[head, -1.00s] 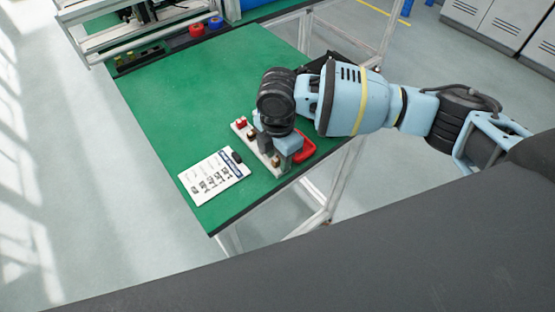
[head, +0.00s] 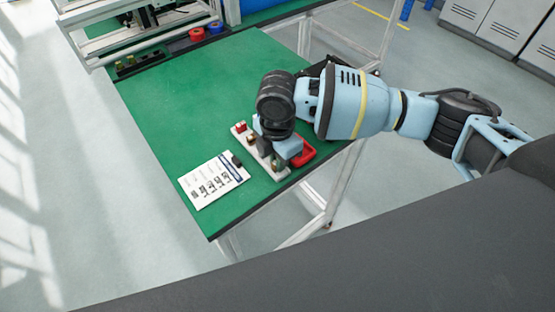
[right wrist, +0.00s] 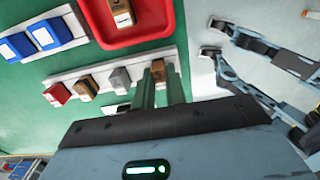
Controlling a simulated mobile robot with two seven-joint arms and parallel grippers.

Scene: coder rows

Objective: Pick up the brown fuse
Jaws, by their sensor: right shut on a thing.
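A white fuse strip (head: 268,161) lies near the right edge of the green table. In the right wrist view the strip (right wrist: 102,98) carries a red fuse (right wrist: 57,94), a brown fuse (right wrist: 86,87) and a grey fuse (right wrist: 119,79). My right gripper (head: 278,158) points down over the strip. In the right wrist view its fingers (right wrist: 160,78) are shut on another brown fuse (right wrist: 158,69) at the strip's end. The fingers hide part of it, and I cannot tell whether it is clear of the strip. My left gripper is not in view.
A red tray (head: 309,152) stands beside the strip; the right wrist view shows a brown block (right wrist: 122,13) in it. Blue fuses (right wrist: 46,35) sit on a second strip. A printed sheet (head: 213,180) lies left on the green table (head: 185,110), whose middle is clear.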

